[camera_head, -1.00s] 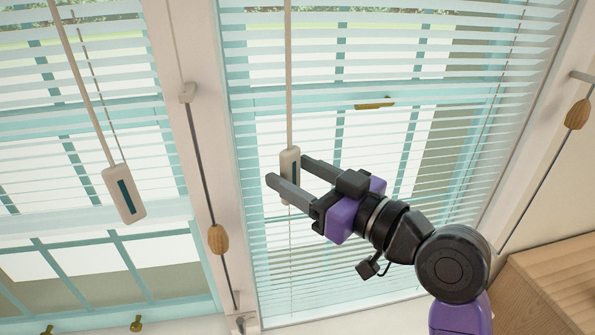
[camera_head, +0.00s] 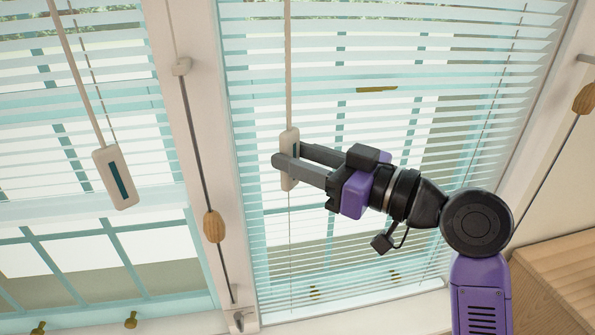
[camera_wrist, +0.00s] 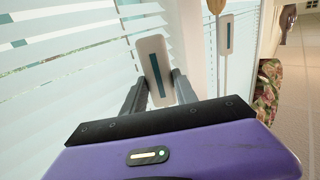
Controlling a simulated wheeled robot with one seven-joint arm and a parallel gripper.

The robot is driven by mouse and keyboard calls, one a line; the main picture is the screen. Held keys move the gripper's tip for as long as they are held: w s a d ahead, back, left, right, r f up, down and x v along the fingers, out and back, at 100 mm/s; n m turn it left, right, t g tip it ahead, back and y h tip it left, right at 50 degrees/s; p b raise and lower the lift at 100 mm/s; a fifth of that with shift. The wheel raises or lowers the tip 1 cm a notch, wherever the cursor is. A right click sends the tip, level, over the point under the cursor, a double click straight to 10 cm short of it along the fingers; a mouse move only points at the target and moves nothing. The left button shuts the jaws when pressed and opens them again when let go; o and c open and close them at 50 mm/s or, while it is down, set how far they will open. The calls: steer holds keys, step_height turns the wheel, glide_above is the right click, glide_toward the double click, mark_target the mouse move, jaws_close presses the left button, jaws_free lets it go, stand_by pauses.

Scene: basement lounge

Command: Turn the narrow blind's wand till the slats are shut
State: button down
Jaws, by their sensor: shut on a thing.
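The narrow blind (camera_head: 420,130) hangs in the right-hand window in the head view. Its slats are tilted, with gaps through which the window still shows. Its wand (camera_head: 288,70) hangs down the left side and ends in a pale handle (camera_head: 289,140) with a dark stripe. My gripper (camera_head: 282,163) is shut on this handle, coming from the right. In the wrist view the handle (camera_wrist: 155,68) stands between the two fingers (camera_wrist: 158,92), slightly tilted. The fingers cover part of the handle in the head view.
Another blind (camera_head: 80,110) hangs at left, with its own wand handle (camera_head: 119,178). A cord with a wooden toggle (camera_head: 214,226) runs down the post between the windows. Another toggle (camera_head: 584,99) hangs at far right. A wooden surface (camera_head: 555,280) is at lower right.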

steer(key=shift+w+d+n+g+y+b, duration=0.1)
steer(key=shift+n+g+y+b, duration=0.3)
steer(key=shift+n+g+b, duration=0.75)
steer(key=shift+w+a+n+g+y+b, duration=0.15)
steer(key=shift+n+g+y+b, duration=0.35)
steer(key=shift+g+b, duration=0.7)
steer(key=shift+w+d+n+g+y+b, duration=0.15)
steer(key=shift+n+g+y+b, duration=0.15)
steer(key=shift+n+g+b, duration=0.9)
steer(key=shift+s+g+p, duration=0.1)
steer(key=shift+g+p, duration=0.3)
steer(key=shift+g, duration=0.05)
steer(key=c, duration=1)
jaws_free()
steer(key=shift+o, duration=0.2)
steer(key=shift+m+t+p, duration=0.3)
steer(key=shift+m, duration=0.05)
